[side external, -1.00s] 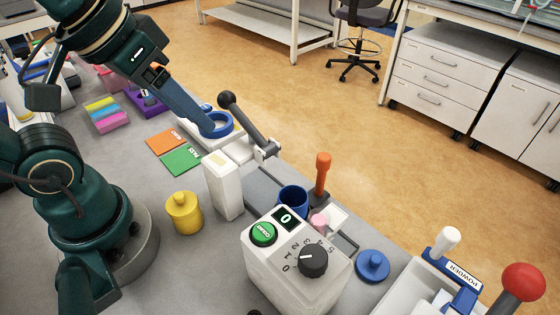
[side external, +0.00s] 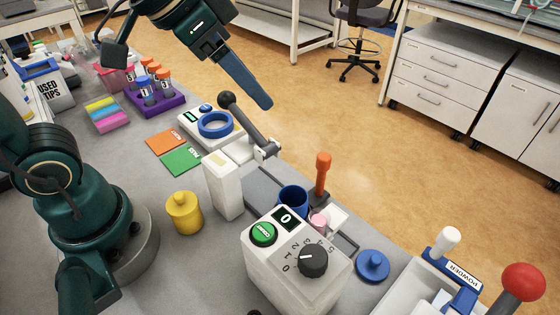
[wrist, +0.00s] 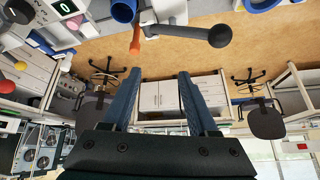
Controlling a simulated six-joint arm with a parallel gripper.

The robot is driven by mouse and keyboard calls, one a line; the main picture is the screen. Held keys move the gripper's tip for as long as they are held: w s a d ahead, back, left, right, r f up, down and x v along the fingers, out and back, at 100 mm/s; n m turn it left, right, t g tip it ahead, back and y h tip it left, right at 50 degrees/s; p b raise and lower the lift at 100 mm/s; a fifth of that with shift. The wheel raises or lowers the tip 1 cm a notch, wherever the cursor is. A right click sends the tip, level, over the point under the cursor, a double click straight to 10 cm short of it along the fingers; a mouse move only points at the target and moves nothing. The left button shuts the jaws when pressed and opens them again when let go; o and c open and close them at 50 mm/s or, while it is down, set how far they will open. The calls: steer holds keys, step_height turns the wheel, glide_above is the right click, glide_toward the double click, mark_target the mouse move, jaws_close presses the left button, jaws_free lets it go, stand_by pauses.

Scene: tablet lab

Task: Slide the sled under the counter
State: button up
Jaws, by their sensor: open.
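The sled carries a blue cup (side external: 293,198) and an upright orange handle (side external: 322,175), and sits in a dark track (side external: 262,187) on the bench. The counter (side external: 298,275) is a white box with a dial, a green button and a display reading 0, in front of the cup. My gripper (side external: 264,104) is open and empty, raised beyond the lever and away from the sled. In the wrist view my two blue fingers (wrist: 160,73) are spread apart. The orange handle (wrist: 135,40) and blue cup (wrist: 124,11) show at that view's top.
A lever with a black ball (side external: 228,99) stands between my gripper and the sled. A blue ring (side external: 215,124) on a white device, a white post (side external: 222,186), a yellow weight (side external: 184,213) and a blue lid (side external: 373,266) are nearby. Open floor lies beyond the bench.

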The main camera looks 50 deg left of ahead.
steer(key=w+d+f+m+g+h, duration=0.1)
steer(key=w+d+f+m, duration=0.15)
steer(key=w+d, duration=0.2)
steer(key=g, duration=0.2)
glide_above(323, 156)
steer(key=s+a, duration=0.1)
steer(key=s, duration=0.1)
steer(key=shift+m, duration=0.25)
step_height(323, 156, down, 5)
steer(key=shift+w+a+f, duration=0.1)
steer(key=shift+x, duration=2.35)
jaws_close()
